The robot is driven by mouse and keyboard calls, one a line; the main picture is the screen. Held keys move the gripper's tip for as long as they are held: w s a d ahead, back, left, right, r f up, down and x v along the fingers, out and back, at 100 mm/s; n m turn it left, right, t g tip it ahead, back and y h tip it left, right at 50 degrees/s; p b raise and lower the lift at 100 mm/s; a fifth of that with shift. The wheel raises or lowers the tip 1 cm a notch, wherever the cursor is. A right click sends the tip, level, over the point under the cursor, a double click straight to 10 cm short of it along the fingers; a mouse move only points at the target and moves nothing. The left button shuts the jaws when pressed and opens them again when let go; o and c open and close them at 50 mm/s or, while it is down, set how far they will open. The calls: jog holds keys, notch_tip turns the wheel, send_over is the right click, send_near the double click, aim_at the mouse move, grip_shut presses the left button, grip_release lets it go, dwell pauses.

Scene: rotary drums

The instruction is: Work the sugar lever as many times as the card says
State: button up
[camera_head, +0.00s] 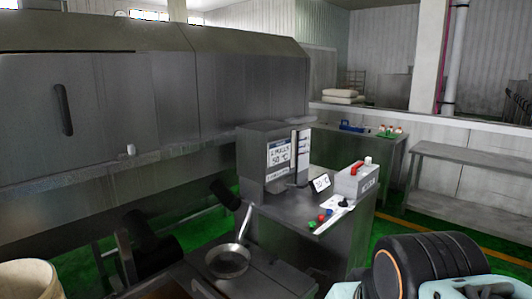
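A card (278,153) is fixed to the front of a grey metal box on the steel cabinet. It shows a line that ends in "PULLS", with "50 °C" below; the number before "PULLS" is too small to read surely. A light grey box (349,184) stands at the cabinet's right with a red handle (357,167) on top and blurred lettering on its side. I cannot tell whether this handle is the sugar lever. My gripper is not in view; only a dark, rounded part of my arm with an orange ring shows at the bottom right.
The steel cabinet (290,212) carries coloured buttons (322,218) and a small display (321,183). A round metal pan (227,261) with an upright handle is at front centre. A large grey machine (120,110) fills the left. A bare steel table (475,155) stands at right.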

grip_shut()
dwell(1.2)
